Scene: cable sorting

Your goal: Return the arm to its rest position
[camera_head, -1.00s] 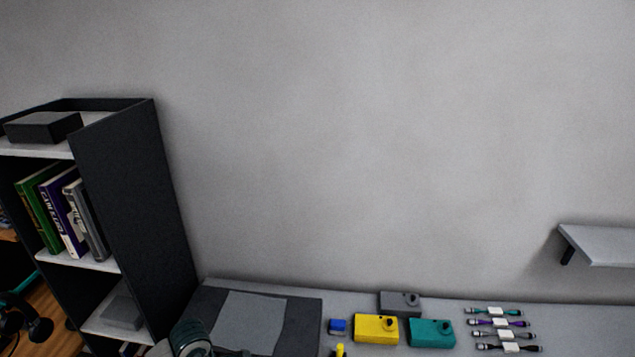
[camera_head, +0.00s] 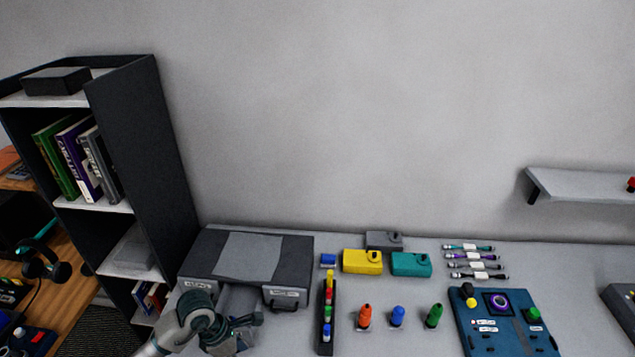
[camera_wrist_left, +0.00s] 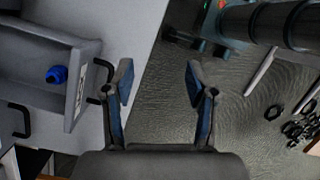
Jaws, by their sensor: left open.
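My left gripper (camera_head: 240,335) is in front of the dark grey drawer unit (camera_head: 295,258), low at the left of the table in the head view. In the left wrist view its two fingers (camera_wrist_left: 158,82) are spread apart with nothing between them. An open drawer (camera_wrist_left: 88,60) lies to their left, apart from them, with a small blue object (camera_wrist_left: 57,74) inside. Behind the fingers are the table edge and the floor. In the head view my arm hides part of the drawer. My right gripper is in neither view.
The table holds yellow (camera_head: 362,262) and teal (camera_head: 411,265) boxes, a dark rack (camera_head: 326,340) of coloured pieces, several connector-like pieces, cables (camera_head: 475,265) and a blue panel (camera_head: 505,335). A tall black shelf (camera_head: 150,150) stands at the left. A wall shelf (camera_head: 580,184) is at right.

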